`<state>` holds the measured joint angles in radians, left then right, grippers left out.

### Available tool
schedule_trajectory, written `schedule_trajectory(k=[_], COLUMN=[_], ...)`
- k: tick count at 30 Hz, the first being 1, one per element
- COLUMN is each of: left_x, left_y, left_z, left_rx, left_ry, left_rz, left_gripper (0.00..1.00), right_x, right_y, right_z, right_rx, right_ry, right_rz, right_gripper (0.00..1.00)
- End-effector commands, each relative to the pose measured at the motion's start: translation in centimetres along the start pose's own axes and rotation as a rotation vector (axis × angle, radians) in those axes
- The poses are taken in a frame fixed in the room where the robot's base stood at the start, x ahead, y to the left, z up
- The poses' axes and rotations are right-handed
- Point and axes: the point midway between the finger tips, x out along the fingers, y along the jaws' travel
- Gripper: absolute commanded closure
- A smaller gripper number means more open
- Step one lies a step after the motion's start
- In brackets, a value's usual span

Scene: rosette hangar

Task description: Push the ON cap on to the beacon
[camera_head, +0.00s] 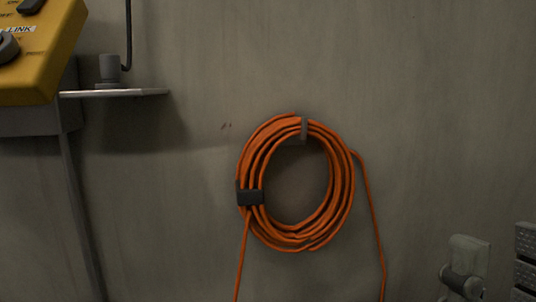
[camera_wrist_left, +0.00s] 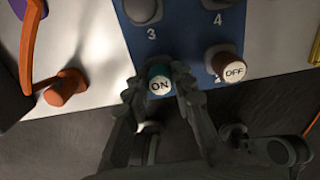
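The ON cap (camera_wrist_left: 159,82) is teal with a white face lettered ON, in the left wrist view. It is between the fingertips of my left gripper (camera_wrist_left: 160,84), which appear to touch it on both sides. The cap shows in front of the lower edge of a blue panel (camera_wrist_left: 182,35); whether it touches the panel I cannot tell. A brown cap lettered OFF (camera_wrist_left: 234,71) is on the panel to its right. I cannot identify the beacon in either view. Neither gripper shows in the head view, and my right gripper is not seen.
Grey knobs (camera_wrist_left: 143,10) are on the panel by the numbers 3 and 4. An orange handle (camera_wrist_left: 66,87) is to its left. In the head view, a yellow box (camera_head: 40,60) and small shelf (camera_head: 115,93) are at upper left. A coiled orange hose (camera_head: 340,190) hangs on the wall.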

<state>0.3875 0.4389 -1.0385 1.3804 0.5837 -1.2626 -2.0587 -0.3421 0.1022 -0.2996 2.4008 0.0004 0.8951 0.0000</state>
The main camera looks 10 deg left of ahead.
Motion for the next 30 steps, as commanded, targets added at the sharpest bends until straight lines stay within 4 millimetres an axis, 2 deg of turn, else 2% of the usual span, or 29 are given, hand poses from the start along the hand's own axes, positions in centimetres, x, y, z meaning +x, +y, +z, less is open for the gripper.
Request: schedule_trajectory(k=[1,3,4,14,30], left_x=[0.0,0.0,0.0,0.0,0.0], left_y=[0.0,0.0,0.0,0.0,0.0], left_z=[0.0,0.0,0.0,0.0,0.0], left_rx=[0.0,0.0,0.0,0.0,0.0], left_ry=[0.0,0.0,0.0,0.0,0.0], left_rz=[0.0,0.0,0.0,0.0,0.0], left_gripper=[0.9,0.99,1.0,1.0,1.0], right_x=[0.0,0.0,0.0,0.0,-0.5], right_y=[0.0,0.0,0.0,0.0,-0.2], right_z=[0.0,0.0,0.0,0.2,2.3], right_rx=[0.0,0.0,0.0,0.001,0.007], right_ry=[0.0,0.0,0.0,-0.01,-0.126], right_rz=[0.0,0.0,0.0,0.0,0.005], right_gripper=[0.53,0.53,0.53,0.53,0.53])
